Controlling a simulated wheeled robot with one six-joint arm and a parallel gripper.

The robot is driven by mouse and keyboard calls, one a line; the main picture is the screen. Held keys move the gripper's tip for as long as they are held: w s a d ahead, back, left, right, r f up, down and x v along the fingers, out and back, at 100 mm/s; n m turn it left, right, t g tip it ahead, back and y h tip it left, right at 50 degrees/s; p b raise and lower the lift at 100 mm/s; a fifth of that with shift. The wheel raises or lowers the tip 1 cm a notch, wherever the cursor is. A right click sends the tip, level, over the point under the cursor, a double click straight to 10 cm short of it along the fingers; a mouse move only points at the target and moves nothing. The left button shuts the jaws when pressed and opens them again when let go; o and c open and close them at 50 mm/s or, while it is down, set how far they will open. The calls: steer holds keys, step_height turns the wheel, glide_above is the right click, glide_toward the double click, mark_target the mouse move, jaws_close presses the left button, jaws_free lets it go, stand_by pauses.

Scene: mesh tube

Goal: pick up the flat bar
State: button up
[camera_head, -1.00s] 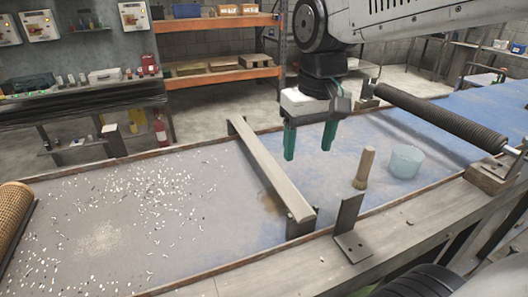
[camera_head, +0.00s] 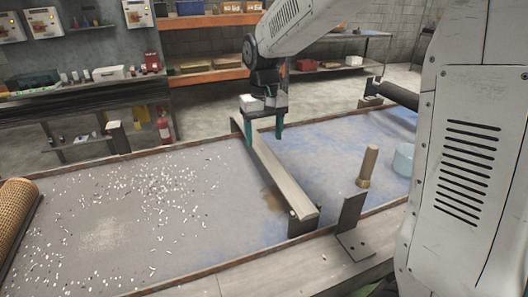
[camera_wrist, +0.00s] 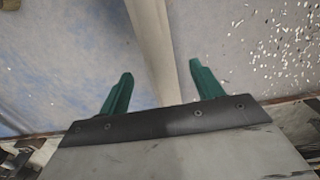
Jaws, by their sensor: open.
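The flat bar (camera_head: 280,176) is a long grey-beige strip lying across the blue-grey table, propped at its ends on dark upright brackets. My gripper (camera_head: 264,142) is open over the far part of the bar, with one green finger on each side of it in the head view. In the wrist view the bar (camera_wrist: 158,50) runs between the two green fingers of my gripper (camera_wrist: 158,85), nearer the right finger. I cannot tell how high the fingertips are above the bar. No contact shows.
A wooden-handled brush (camera_head: 367,167) and a pale blue round container (camera_head: 403,159) stand right of the bar. An angled metal bracket (camera_head: 351,226) stands on the near ledge. White bits (camera_head: 165,190) are scattered on the left. A mesh roll (camera_head: 16,215) lies at the left edge.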

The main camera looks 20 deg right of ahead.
mark_target(264, 149)
step_height(264, 149, down, 3)
steer(key=shift+f, duration=0.2)
jaws_close()
steer(key=shift+r, duration=0.1)
